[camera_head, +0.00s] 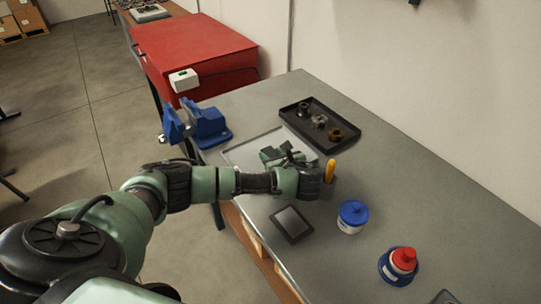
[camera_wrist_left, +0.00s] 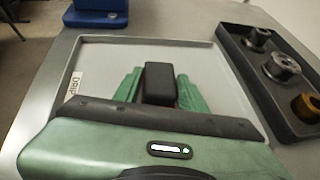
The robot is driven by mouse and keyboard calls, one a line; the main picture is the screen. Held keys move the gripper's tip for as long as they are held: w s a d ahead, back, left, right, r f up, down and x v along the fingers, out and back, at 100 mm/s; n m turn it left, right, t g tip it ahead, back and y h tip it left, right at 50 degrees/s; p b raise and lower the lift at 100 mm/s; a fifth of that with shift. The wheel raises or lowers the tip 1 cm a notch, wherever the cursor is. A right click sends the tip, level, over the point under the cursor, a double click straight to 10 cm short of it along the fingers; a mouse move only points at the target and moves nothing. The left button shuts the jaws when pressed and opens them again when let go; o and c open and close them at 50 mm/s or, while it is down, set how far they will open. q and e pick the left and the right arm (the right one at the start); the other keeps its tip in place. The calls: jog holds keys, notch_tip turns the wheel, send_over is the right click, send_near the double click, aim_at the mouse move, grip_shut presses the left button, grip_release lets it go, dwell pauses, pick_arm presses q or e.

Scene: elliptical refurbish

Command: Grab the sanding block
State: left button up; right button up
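The sanding block looks like a small dark block (camera_wrist_left: 160,82) with rounded edges, and a bit of red shows beside its lower edge. It is over the pale tray (camera_wrist_left: 215,62), whose label is partly visible. My left gripper (camera_wrist_left: 160,90) has its green fingers on both sides of the block, very close to it. I cannot tell whether they touch it. In the head view my left gripper (camera_head: 283,155) is low over the tray (camera_head: 243,151), and the block is mostly hidden by the fingers. My right gripper is not in view.
A black tray (camera_head: 348,128) with metal parts lies behind the pale tray. A blue vise (camera_head: 208,124) stands at the table's left end. A yellow-handled tool (camera_head: 330,170), a dark flat device (camera_head: 291,224), a blue-lidded tub (camera_head: 353,215) and a red-capped container (camera_head: 403,260) are nearer.

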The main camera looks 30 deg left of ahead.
pick_arm(q)
grip_shut()
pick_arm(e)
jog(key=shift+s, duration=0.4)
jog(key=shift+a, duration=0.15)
pick_arm(q)
jog(key=shift+r, duration=0.1)
